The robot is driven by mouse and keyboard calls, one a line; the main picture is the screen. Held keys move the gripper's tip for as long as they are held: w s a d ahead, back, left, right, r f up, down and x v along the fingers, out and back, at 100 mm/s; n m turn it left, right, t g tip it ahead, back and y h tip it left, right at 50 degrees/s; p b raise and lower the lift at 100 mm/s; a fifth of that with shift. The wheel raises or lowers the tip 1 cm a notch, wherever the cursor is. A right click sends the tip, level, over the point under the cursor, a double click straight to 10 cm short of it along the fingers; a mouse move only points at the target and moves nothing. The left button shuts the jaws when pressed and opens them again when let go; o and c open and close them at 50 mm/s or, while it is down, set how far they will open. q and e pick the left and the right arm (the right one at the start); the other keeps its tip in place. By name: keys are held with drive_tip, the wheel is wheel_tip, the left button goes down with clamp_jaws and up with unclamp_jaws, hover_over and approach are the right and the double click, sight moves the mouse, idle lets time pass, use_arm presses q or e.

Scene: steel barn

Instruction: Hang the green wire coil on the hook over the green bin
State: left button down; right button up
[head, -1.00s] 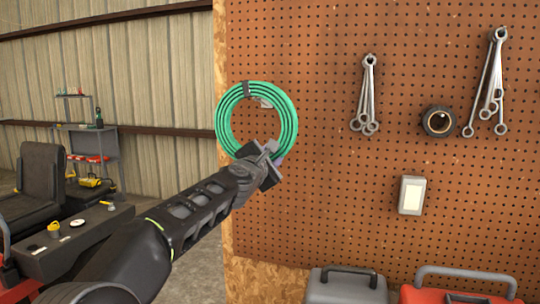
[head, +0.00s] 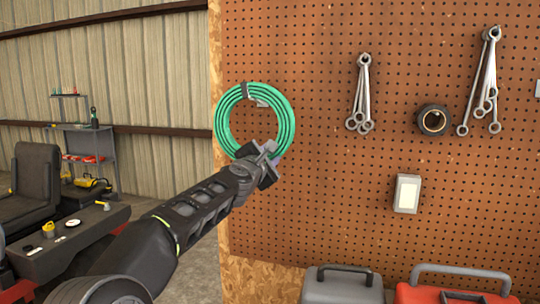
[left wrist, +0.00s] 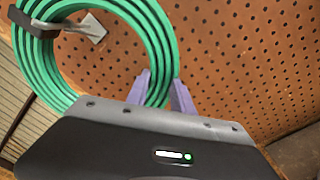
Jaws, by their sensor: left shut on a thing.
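The green wire coil (head: 287,122) is a ring of several strands with a black tie at its top. It hangs upright in front of the pegboard. My left gripper (head: 271,151) is shut on the coil's lower right rim; its fingers (left wrist: 163,92) also show in the left wrist view. A grey metal hook (left wrist: 92,27) on the board shows through the upper part of the coil's opening, near the tie. Its rod passes toward the tie; whether the coil rests on it I cannot tell. The green bin and my right gripper are not in view.
Wrenches (head: 362,95) and a black roll (head: 433,120) hang on the pegboard (head: 320,200) to the right, above a white-faced box (head: 406,194). Grey (head: 343,289) and red (head: 415,292) toolboxes stand below. A black seat (head: 37,180) and shelf are at left.

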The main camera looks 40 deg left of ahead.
use_arm(q)
drive_tip(key=shift+f, duration=0.1)
drive_tip(key=c, duration=1)
unclamp_jaws()
drive_tip(key=shift+c, duration=0.2)
drive_tip(key=shift+f, duration=0.1)
drive_tip(key=shift+s+d, duration=0.15)
drive_tip(key=shift+s, duration=0.15)
drive_tip(key=b+v, duration=0.2)
drive_tip(key=v, duration=0.5)
